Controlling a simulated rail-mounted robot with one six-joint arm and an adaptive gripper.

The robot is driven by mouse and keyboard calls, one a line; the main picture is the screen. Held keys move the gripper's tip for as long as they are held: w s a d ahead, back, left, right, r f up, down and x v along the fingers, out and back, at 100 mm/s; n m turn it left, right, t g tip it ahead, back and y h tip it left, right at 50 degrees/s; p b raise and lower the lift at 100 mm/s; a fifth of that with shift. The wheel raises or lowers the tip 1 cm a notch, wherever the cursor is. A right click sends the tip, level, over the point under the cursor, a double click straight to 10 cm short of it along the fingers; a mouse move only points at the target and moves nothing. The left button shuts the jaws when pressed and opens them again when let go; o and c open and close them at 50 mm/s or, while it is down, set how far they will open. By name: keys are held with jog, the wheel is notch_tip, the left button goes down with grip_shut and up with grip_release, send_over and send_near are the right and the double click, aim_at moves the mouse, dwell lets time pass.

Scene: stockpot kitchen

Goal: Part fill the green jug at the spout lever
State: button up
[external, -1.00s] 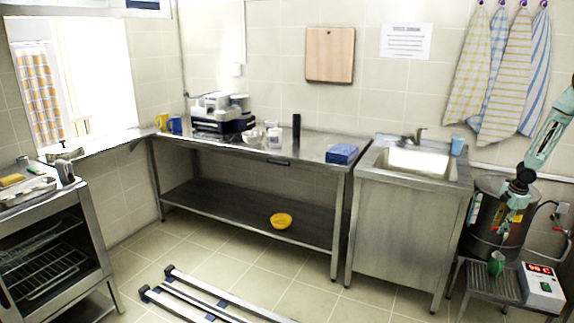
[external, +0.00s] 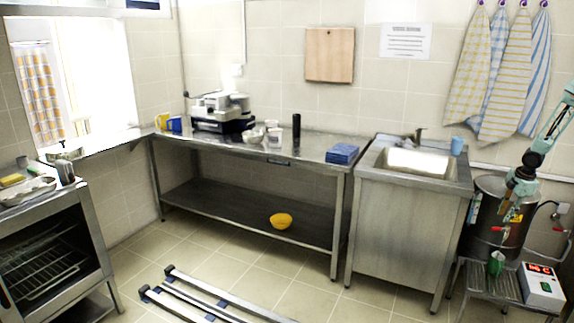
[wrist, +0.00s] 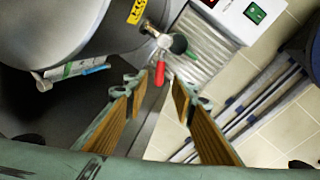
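The green jug (external: 496,263) stands on the low ribbed metal stand under the spout of the steel stockpot (external: 484,222). In the wrist view the jug (wrist: 178,44) is small and partly hidden by the spout. The red spout lever (wrist: 160,73) points toward me in the wrist view. My gripper (wrist: 157,88) is open, with its two fingers apart and nothing between the pads. The lever's end shows between and just beyond the fingertips, and no contact is visible. In the external view my gripper (external: 515,204) is in front of the pot, above the jug.
A white control box with a red display (external: 542,286) sits right of the jug. The ribbed stand (external: 478,282) has a bare strip left of the jug. The sink unit (external: 408,225) is left of the pot. Floor rails (external: 215,298) lie at front centre.

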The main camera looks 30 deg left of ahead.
jog(key=shift+s+d+r, duration=0.1)
jog(key=shift+s+r, duration=0.1)
jog(key=shift+r, duration=0.8)
jog(key=shift+s+d+r, duration=0.1)
jog(key=shift+s+r, duration=0.05)
jog(key=shift+r, duration=0.8)
jog(key=shift+c, duration=0.7)
